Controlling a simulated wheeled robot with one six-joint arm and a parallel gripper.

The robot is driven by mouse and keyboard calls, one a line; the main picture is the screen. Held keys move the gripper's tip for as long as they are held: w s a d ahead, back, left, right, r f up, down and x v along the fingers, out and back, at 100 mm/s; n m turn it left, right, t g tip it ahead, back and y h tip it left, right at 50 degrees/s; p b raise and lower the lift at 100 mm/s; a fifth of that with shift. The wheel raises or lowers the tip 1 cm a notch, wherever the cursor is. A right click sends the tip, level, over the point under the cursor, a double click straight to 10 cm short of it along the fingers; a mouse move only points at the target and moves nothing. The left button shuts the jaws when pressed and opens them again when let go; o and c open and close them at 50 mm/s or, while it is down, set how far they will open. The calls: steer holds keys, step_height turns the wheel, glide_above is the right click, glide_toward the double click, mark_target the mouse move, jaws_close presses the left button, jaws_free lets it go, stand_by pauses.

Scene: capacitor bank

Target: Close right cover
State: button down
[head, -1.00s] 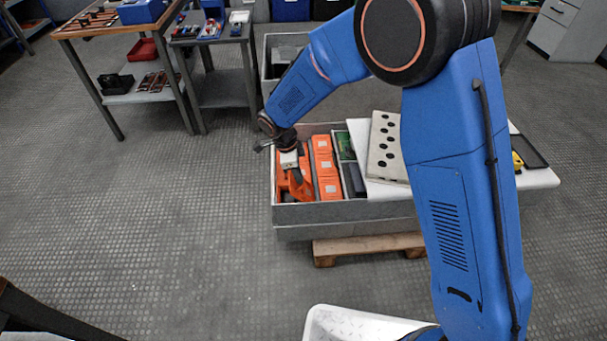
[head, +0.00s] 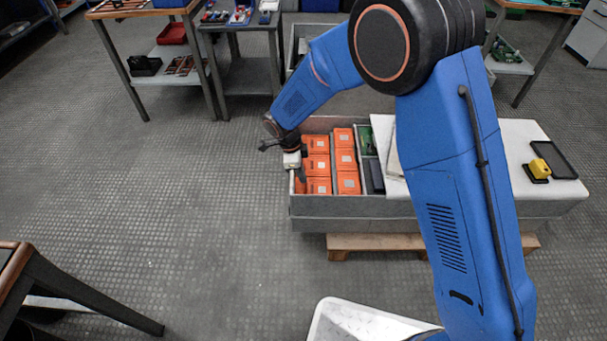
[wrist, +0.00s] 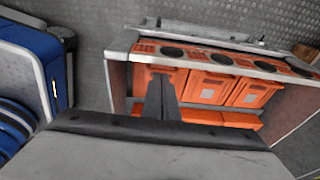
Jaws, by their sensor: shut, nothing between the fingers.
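My gripper (head: 293,174) is at the left end of the open grey box (head: 345,205), empty. In the wrist view its dark fingers (wrist: 161,100) are together in front of the orange blocks (wrist: 207,88). The blocks also show in the head view (head: 317,164), uncovered. A flat white sheet (head: 515,150) lies over the right part of the box. A pale panel (head: 393,160) on it is mostly hidden behind my arm. I cannot tell which piece is the right cover.
A yellow object (head: 540,168) and a dark tray (head: 555,160) lie on the white sheet. A workbench (head: 70,285) stands at front left. Floor left of the box is clear.

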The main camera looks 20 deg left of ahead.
stand_by(0.4)
steer(key=v, duration=1.7)
steer(key=shift+r, duration=0.3)
steer(key=s+d+r+n+y, duration=0.15)
steer(key=d+r, duration=0.35)
steer(key=d, duration=0.6)
steer(key=d+r+n+t, duration=0.1)
steer(key=d+r+n, duration=0.2)
steer(key=d+r, duration=0.5)
steer(key=d+r+n+y, duration=0.1)
steer(key=d+r+n, duration=0.15)
steer(key=d, duration=1.05)
steer(key=s+d+n+t, duration=0.3)
steer(key=s+d+n, duration=0.5)
steer(key=s+d, duration=1.2)
steer(key=shift+s+d+f, duration=0.15)
steer(key=shift+s+d, duration=0.2)
steer(key=shift+s, duration=0.25)
